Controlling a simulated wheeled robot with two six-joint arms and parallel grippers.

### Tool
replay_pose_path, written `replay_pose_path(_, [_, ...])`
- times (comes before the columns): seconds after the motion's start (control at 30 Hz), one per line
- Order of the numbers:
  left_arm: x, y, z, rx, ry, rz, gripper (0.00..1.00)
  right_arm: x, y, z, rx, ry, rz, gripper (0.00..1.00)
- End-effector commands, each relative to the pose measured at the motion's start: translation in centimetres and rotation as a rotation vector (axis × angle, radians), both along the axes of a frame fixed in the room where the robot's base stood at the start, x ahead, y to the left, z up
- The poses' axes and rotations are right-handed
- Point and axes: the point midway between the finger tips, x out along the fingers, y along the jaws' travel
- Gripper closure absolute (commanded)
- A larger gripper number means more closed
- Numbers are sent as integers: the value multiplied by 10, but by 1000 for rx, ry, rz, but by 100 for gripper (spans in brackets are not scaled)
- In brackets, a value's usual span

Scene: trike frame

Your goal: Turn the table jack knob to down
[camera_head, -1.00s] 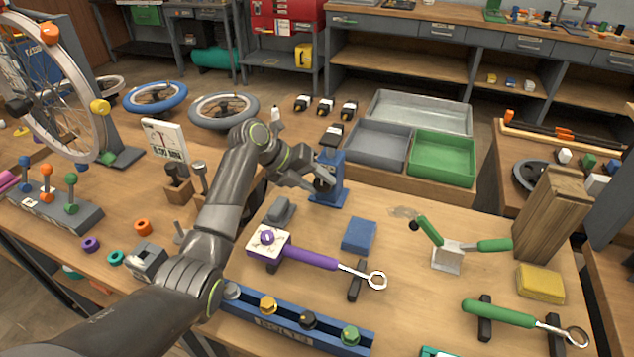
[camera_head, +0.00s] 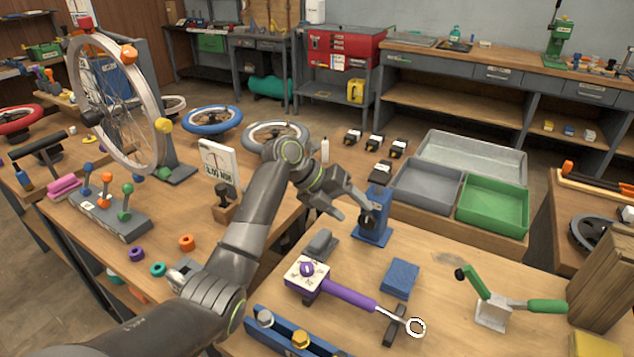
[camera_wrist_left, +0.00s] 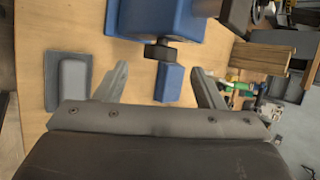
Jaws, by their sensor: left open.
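The table jack (camera_head: 374,225) is a blue upright block on a blue base plate, standing at the far left part of the near wooden bench. Its dark knob (camera_head: 367,216) faces my left gripper and is partly covered by it. In the left wrist view the knob shows as a black collar (camera_wrist_left: 161,52) with a blue bar (camera_wrist_left: 169,83) sticking out of the blue body (camera_wrist_left: 170,18). My left gripper (camera_head: 357,205) is open at the jack. The blue bar lies between its two fingers, with gaps visible on both sides. My right gripper is out of view.
A grey block (camera_head: 320,242) lies close beside the jack. A blue block (camera_head: 400,278) and a purple-handled tool (camera_head: 345,293) lie in front. Grey (camera_head: 427,183) and green (camera_head: 494,206) trays stand behind to the right. Bare bench lies right of the jack.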

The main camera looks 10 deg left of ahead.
Motion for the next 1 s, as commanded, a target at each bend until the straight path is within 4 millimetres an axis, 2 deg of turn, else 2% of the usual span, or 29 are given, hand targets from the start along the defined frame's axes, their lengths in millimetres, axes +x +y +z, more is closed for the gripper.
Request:
replay_pose_path(0.03, [-2, 11, 9, 4, -6, 3, 37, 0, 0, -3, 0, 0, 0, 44])
replay_pose_path(0.3, [-14, 55, 56, 4, -4, 2, 37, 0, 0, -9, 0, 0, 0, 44])
replay_pose_path(0.5, [-21, 77, 80, 3, -1, 1, 37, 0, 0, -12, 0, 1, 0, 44])
replay_pose_path(0.7, [-24, 85, 90, 1, -1, 0, 37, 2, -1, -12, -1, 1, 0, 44])
replay_pose_path(1.0, [-24, 86, 91, 0, 1, 0, 37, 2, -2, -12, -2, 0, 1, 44])
